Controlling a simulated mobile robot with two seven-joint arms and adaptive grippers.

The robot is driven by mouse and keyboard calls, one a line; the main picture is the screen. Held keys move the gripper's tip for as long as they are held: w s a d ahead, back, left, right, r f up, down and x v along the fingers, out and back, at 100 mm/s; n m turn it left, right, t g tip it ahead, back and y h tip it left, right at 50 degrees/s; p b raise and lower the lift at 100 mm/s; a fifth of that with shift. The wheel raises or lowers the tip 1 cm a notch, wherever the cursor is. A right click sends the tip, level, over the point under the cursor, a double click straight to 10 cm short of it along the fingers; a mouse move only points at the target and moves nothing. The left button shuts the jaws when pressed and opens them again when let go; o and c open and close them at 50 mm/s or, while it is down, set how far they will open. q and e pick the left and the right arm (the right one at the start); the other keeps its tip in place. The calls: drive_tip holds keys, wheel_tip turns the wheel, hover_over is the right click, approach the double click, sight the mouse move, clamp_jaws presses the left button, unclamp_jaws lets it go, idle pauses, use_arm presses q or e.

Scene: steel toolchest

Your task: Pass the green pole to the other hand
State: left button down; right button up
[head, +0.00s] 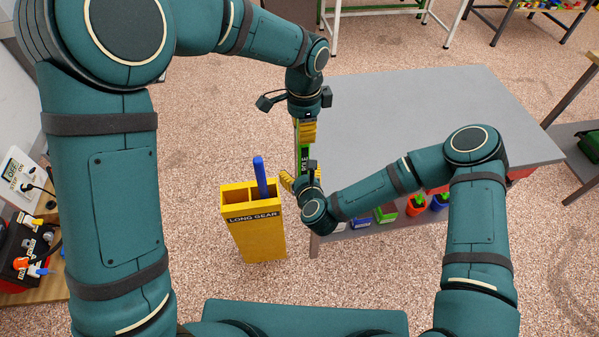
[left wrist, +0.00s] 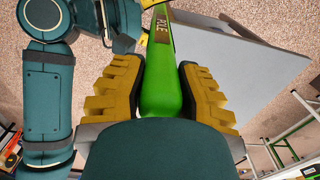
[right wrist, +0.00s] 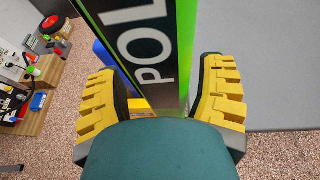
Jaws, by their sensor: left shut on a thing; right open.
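The green pole (head: 302,153) hangs upright below my left gripper (head: 305,128), which is shut on its upper part. The left wrist view shows the pole (left wrist: 160,80) between both yellow fingers. My right gripper (head: 303,181) is open at the lower part of the pole. In the right wrist view the pole (right wrist: 187,50), with its black POLE label, stands between the open fingers (right wrist: 165,98), with a gap beside the left finger. Its lower end is hidden in the head view by my right gripper.
A yellow LONG GEAR bin (head: 257,243) stands on the floor left of my right gripper, with a blue pole (head: 261,175) in it. A grey table (head: 420,110) lies to the right, its top clear. Small coloured bins (head: 386,214) sit under it.

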drive_tip(key=shift+w, duration=0.1)
drive_tip(key=shift+c, duration=0.2)
drive_tip(key=shift+a, duration=0.1)
clamp_jaws()
use_arm(q)
drive_tip(key=c, duration=0.7)
unclamp_jaws()
